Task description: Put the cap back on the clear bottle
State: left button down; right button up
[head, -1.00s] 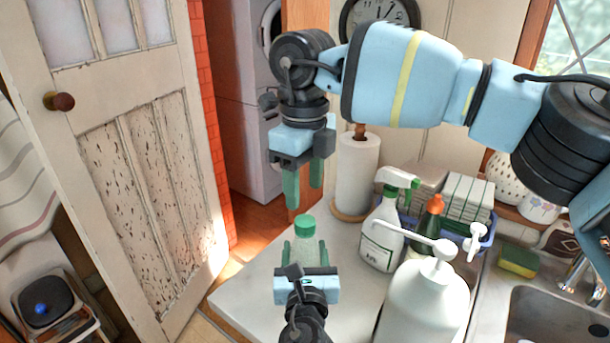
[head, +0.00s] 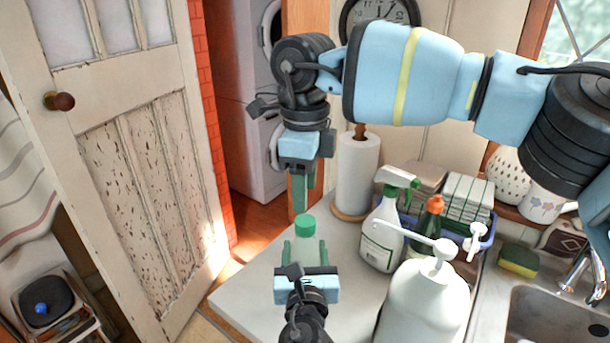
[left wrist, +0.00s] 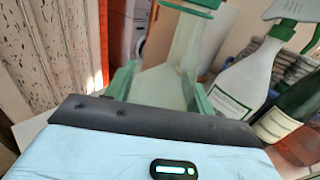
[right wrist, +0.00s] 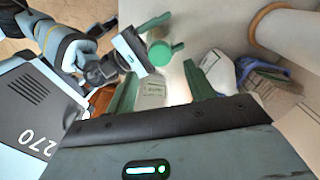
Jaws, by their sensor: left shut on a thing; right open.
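The clear bottle (head: 306,252) stands upright between the fingers of my left gripper (head: 305,254), which is shut on its body. The green cap (head: 305,225) is at the top of the bottle; I cannot tell how tightly it sits. In the left wrist view the bottle (left wrist: 165,85) rises between the fingers, with green at the top edge. My right gripper (head: 303,200) is open and empty, pointing down just above the cap. In the right wrist view the round green cap (right wrist: 160,53) shows beyond the open fingers.
Right of the bottle stand a white spray bottle (head: 381,240), a large white pump bottle (head: 425,300) and a paper towel roll (head: 357,178). The sink (head: 560,315) is at the far right. The white counter (head: 250,290) is clear to the left.

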aim_at(305, 220)
jog(key=shift+f, duration=3.2)
jog(key=c, duration=1)
jog(key=o, duration=1.1)
jog(key=shift+o, duration=0.2)
jog(key=shift+r, duration=0.1)
notch_tip(305, 220, up, 12)
